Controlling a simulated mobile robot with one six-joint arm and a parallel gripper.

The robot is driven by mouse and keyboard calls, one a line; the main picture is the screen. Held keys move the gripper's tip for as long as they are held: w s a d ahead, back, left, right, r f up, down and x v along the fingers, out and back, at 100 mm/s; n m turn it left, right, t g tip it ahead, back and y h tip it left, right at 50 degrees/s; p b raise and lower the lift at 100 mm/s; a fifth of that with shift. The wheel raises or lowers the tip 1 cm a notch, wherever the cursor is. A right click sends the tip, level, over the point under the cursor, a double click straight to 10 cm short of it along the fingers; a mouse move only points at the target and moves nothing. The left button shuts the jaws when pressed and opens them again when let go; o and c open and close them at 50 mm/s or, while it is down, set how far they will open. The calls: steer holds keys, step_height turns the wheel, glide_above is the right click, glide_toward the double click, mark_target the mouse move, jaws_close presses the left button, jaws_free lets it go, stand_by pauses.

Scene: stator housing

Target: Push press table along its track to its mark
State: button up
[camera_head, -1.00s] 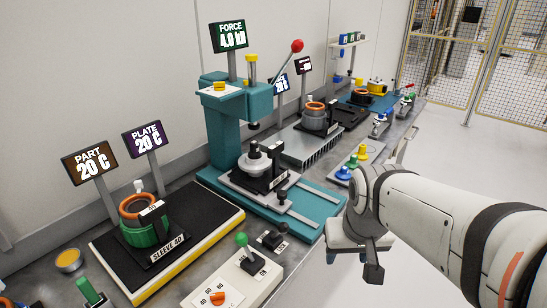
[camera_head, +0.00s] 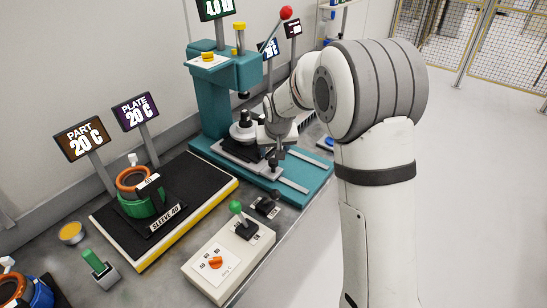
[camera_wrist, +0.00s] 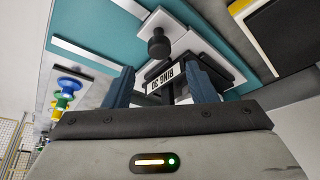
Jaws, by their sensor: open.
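The press table (camera_head: 238,153) is a light grey plate on the teal press base (camera_head: 316,178), under the ram, with a pale round piece (camera_head: 243,128) on it. Pale track strips (camera_head: 291,184) run along the base toward the front right. My gripper (camera_wrist: 163,82) is open and empty, its two dark fingers either side of the label. In the head view it is above the table's front part, partly hiding it. I cannot tell whether it touches.
A black heating plate (camera_head: 210,192) with a green sleeve holder (camera_head: 143,205) is at the left. The floor at the right is clear.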

mark_target(273, 160)
steer(key=x, duration=0.6)
steer(key=shift+f+p, duration=0.25)
steer(key=shift+p, duration=0.15)
jaws_close()
